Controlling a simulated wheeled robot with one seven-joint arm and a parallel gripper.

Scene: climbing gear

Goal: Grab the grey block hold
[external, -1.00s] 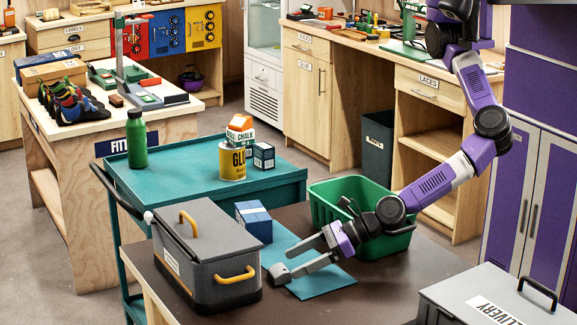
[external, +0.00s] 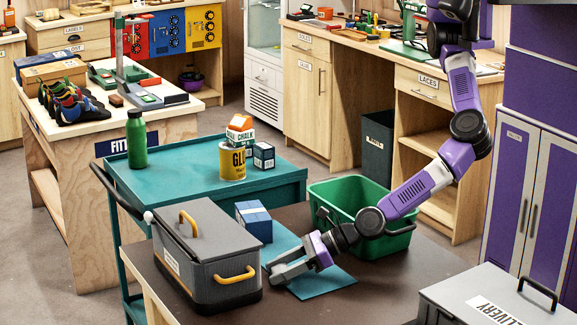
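My gripper (external: 272,272) is low over the dark bench, its two grey fingers pointing left near the corner of the teal mat (external: 325,283). The fingers are apart, with a gap showing between them. The grey block hold (external: 281,269) is a small light-grey piece at the fingertips, mostly hidden and hard to tell from the grey fingers. It appears to lie between them; I cannot tell whether they touch it.
A grey lidded box (external: 205,255) with yellow handles stands close left of my gripper. A blue box (external: 254,222) stands behind, and a green bin (external: 350,190) sits behind my forearm. A grey delivery case (external: 450,297) is at front right. The bench's front middle is clear.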

